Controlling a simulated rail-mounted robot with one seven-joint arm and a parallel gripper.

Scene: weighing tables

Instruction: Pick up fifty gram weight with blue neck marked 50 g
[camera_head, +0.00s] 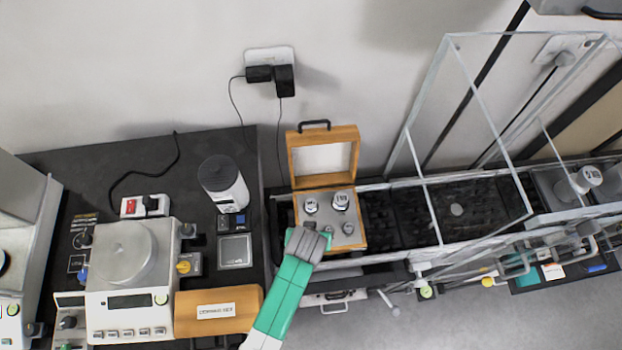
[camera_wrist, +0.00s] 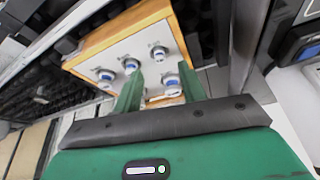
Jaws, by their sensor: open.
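A wooden weight box (camera_head: 360,222) stands with its lid (camera_head: 325,158) raised. It holds several silver knobbed weights, including two larger ones at the back (camera_head: 311,206) (camera_head: 340,200) and a small one at front right (camera_head: 348,228). In the wrist view, blue necks show on several weights, one (camera_wrist: 171,81) between my fingers and others to the left (camera_wrist: 131,65) (camera_wrist: 105,75). No 50 g marking is readable, so I cannot tell which weight it is. My gripper (camera_wrist: 161,82) is open over the box's front part. In the head view, my gripper (camera_head: 308,240) hides the front left corner.
A glass enclosure (camera_head: 470,100) rises right of the box. The raised lid stands behind the weights.

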